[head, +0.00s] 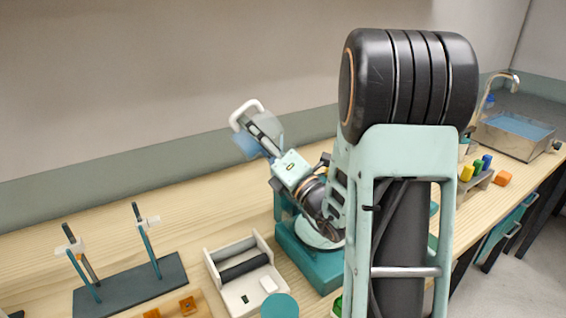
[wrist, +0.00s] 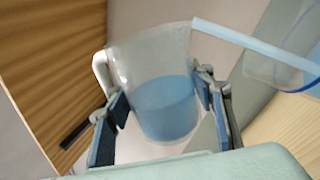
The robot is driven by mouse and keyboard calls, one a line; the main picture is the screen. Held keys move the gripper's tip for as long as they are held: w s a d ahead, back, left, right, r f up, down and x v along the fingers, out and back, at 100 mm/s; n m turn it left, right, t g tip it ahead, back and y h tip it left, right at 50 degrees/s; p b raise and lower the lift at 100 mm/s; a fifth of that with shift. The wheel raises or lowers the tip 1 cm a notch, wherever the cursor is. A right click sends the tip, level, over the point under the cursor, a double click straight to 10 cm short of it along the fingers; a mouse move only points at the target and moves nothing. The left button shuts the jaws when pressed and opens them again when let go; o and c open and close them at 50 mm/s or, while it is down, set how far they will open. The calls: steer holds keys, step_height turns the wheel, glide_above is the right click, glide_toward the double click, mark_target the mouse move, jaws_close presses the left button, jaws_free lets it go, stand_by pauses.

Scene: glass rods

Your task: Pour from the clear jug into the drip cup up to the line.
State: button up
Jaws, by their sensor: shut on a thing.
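My gripper (wrist: 162,115) is shut on the clear jug (wrist: 150,55), with a finger on each side of it. The jug holds blue liquid (wrist: 165,105), and its white handle (wrist: 101,72) is at the left in the wrist view. A pale blue stream (wrist: 245,40) runs from the jug's lip toward the right. A clear cup (wrist: 262,68), apparently the drip cup, is at the right edge with blue in it; its line cannot be made out. In the head view the jug (head: 266,122) is tilted above the bench, and the cup cannot be made out there.
A white tray with a black bar (head: 243,267) and a dark stand with rods (head: 165,278) are to the left. Coloured blocks (head: 467,173) and a sink (head: 512,140) are at the right. The bench behind the stand is clear.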

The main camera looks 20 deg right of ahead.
steer(key=shift+d+r+m+t+h+p, duration=0.15)
steer(key=shift+r+m+t+h+p, duration=0.25)
steer(key=shift+m+p, duration=0.45)
steer(key=shift+d+r+m+t+h+p, duration=0.1)
steer(key=shift+r+m+h+p, duration=0.1)
steer(key=shift+r+m+p, duration=0.45)
stand_by(3.0)
steer(key=shift+w+f+n+g+y+b, duration=0.25)
steer(key=shift+f+n+g+y+b, duration=0.1)
steer(key=shift+n, duration=0.25)
steer(key=n, duration=0.2)
steer(key=n+g+y, duration=0.1)
steer(key=n, duration=0.1)
steer(key=w+n+g+y+b, duration=0.1)
steer(key=n, duration=0.1)
steer(key=shift+d+f, duration=0.2)
steer(key=shift+d, duration=0.05)
steer(key=n, duration=0.2)
steer(key=n+g, duration=0.1)
steer(key=n, duration=0.1)
steer(key=shift+d+f+g+y+b, duration=0.15)
steer(key=shift+d+g+y+b, duration=0.1)
steer(key=shift+y+b, duration=0.15)
steer(key=n, duration=0.1)
steer(key=n+g, duration=0.1)
steer(key=n, duration=0.1)
steer(key=shift+d, duration=0.25)
steer(key=s+d+r+p, duration=0.2)
steer(key=s, duration=0.7)
steer(key=shift+s+r, duration=0.4)
